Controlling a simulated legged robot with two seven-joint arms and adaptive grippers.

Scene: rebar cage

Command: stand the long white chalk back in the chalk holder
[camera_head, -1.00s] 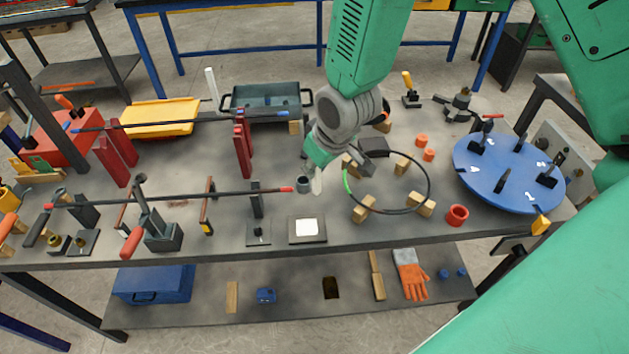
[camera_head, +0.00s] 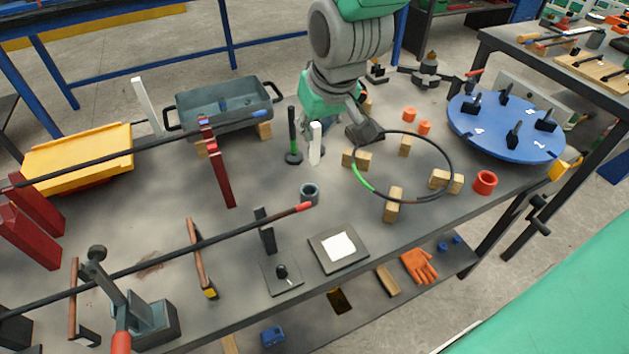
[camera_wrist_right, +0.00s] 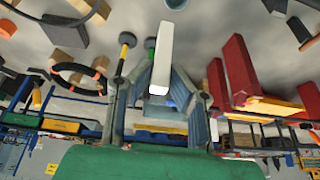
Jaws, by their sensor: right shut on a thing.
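The long white chalk (camera_head: 315,146) is upright in the head view, in front of my right gripper (camera_head: 325,122). In the right wrist view my right gripper (camera_wrist_right: 157,100) is shut on the white chalk (camera_wrist_right: 161,55), which sticks out past the fingertips. A small grey-teal cup (camera_head: 309,192), which looks like the chalk holder, stands on the table nearer the front edge, apart from the chalk. I cannot tell whether the chalk's lower end touches the table. My left gripper is not in view.
A black-and-green post (camera_head: 293,142) stands just left of the chalk. A black ring (camera_head: 449,172) on wooden blocks lies to the right. A long bar with a red tip (camera_head: 235,235) ends close to the cup. A red upright (camera_head: 217,165) stands to the left.

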